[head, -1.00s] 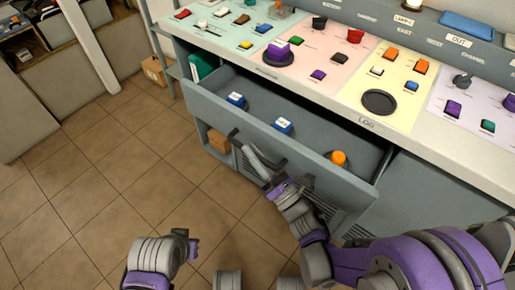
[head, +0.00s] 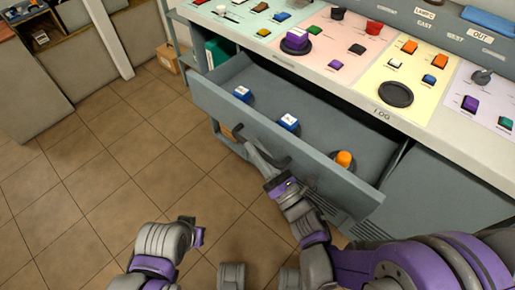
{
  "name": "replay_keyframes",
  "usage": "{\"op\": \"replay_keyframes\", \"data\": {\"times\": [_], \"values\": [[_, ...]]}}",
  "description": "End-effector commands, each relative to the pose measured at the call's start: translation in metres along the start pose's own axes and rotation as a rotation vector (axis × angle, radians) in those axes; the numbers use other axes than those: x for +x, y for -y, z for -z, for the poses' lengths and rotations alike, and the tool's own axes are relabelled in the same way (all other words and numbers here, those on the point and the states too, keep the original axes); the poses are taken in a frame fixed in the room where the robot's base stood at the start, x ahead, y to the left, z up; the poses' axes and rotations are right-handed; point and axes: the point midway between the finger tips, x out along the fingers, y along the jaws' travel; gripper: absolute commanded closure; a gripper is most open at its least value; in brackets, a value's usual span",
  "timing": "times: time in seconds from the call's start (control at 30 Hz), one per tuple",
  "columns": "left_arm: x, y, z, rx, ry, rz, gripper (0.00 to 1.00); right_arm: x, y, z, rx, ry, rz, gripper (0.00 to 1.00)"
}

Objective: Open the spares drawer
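The grey spares drawer (head: 225,105) stands pulled out under the worktop in the head view, its inside showing. Its handle (head: 258,160) is a light bar on dark mounts on the drawer front. My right gripper (head: 274,178) is at the right part of this handle and appears shut on it; the fingertips are partly hidden. In the drawer lie two blue-and-white pieces (head: 242,93) (head: 289,122) and an orange knob (head: 344,159). My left gripper (head: 196,230) is low in the view, over the floor, away from the drawer; its finger opening cannot be made out.
The worktop (head: 440,122) above carries coloured panels with buttons and a dark round dish (head: 395,94). A cardboard box (head: 167,57) stands on the floor at the back left. The tiled floor (head: 110,165) left of the drawer is clear.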

Motion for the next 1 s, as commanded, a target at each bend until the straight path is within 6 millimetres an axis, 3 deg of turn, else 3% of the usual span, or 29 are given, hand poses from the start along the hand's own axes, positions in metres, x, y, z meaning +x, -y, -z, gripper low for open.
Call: {"op": "replay_keyframes", "data": {"times": [0.27, 0.53, 0.7, 1.0], "values": [[0.001, 0.000, 0.000, 0.000, 0.000, 0.000, 1.00, -0.005, 0.001, 0.000, -0.001, 0.000, 0.001, 0.68], [0.007, 0.000, -0.002, 0.000, 0.002, 0.000, 1.00, -0.054, 0.002, 0.000, -0.002, 0.002, 0.004, 0.68], [0.022, 0.000, -0.005, 0.000, 0.004, 0.000, 1.00, -0.088, 0.003, 0.002, -0.002, 0.001, 0.004, 0.68], [0.035, 0.000, -0.007, 0.000, 0.003, 0.000, 1.00, -0.108, 0.001, 0.000, -0.001, 0.000, 0.000, 0.68]]}}
